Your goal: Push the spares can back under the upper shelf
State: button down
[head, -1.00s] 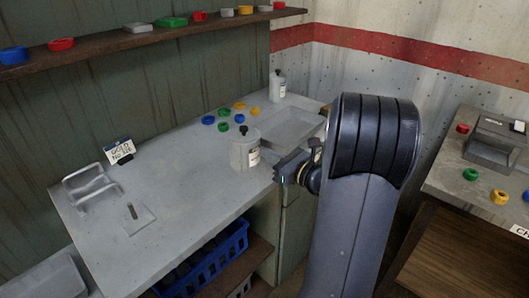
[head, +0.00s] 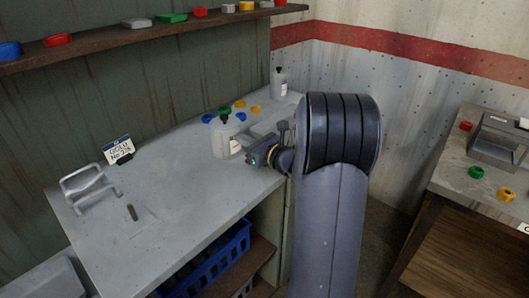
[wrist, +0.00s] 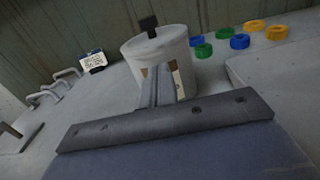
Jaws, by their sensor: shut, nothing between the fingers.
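The spares can (head: 225,138) is a pale grey-white can with a dark knob on its lid and a small label. It stands upright on the grey bench top (head: 165,190), below the upper shelf (head: 130,36) and forward of it. My gripper (head: 256,156) is shut and empty, low over the bench at the can's near right side. In the wrist view the can (wrist: 160,52) stands straight ahead of the shut fingers (wrist: 158,88), which overlap its lower front. They look close to or touching it; I cannot tell which.
Several coloured rings (wrist: 240,41) lie behind and right of the can. A shallow tray (head: 268,125) and a white bottle (head: 279,82) stand at the back right. A sign (head: 118,149) and a wire holder (head: 84,187) are at left.

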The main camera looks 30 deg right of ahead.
aim_at(211, 123)
jog(key=b+x, duration=0.1)
jog(key=x, duration=1.3)
jog(key=shift+w+a+b, duration=0.2)
jog(key=shift+w+b, duration=0.1)
jog(key=shift+s+d, duration=0.1)
